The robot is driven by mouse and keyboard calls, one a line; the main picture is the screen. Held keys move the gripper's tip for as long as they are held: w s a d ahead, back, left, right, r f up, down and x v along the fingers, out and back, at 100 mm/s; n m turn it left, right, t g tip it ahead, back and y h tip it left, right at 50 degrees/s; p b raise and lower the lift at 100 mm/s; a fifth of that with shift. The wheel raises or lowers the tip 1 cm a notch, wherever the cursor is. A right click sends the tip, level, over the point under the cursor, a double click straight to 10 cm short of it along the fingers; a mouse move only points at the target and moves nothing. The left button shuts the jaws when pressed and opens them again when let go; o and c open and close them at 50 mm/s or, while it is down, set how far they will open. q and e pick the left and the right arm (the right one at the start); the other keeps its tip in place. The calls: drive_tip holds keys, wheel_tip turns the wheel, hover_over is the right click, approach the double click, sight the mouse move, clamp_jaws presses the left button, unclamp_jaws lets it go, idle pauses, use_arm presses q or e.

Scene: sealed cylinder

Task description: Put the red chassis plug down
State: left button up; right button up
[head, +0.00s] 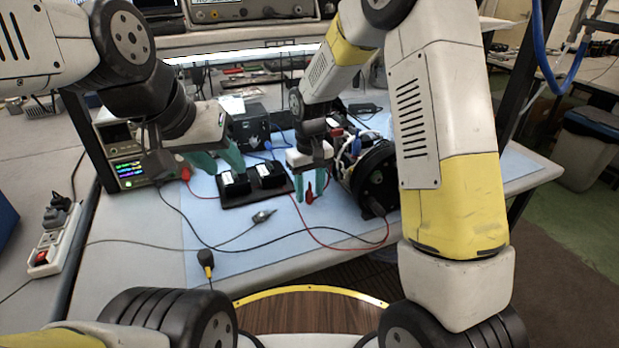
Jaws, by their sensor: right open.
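The red chassis plug (309,192) shows between the teal fingertips of my right gripper (310,186), low over the blue mat. My right gripper points down and its jaws are apart. I cannot tell whether the plug touches the mat.
The black holder (240,199) carries dark blocks with white labels. A power supply (128,155) with another red plug (186,174) stands at left. Black leads and a yellow-black plug (206,260) lie on the mat (330,222). The front mat is mostly clear.

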sight(310, 191)
wheel_tip(310, 191, up, 13)
drive_tip(key=s+d+r+m+t+y, duration=0.2)
drive_tip(key=s+d+r+t, duration=0.1)
drive_tip(key=s+d+r, duration=0.55)
drive_tip(key=s+d+m+t, duration=0.1)
drive_tip(key=s+d, duration=0.1)
drive_tip(key=s, duration=0.4)
drive_tip(key=s+d+m+t, duration=0.1)
drive_tip(key=s+d+t, duration=0.1)
drive_tip(key=s, duration=0.4)
drive_tip(key=shift+s+d+r+m, duration=0.3)
drive_tip(key=shift+d+r+m, duration=0.1)
drive_tip(key=shift+d, duration=0.4)
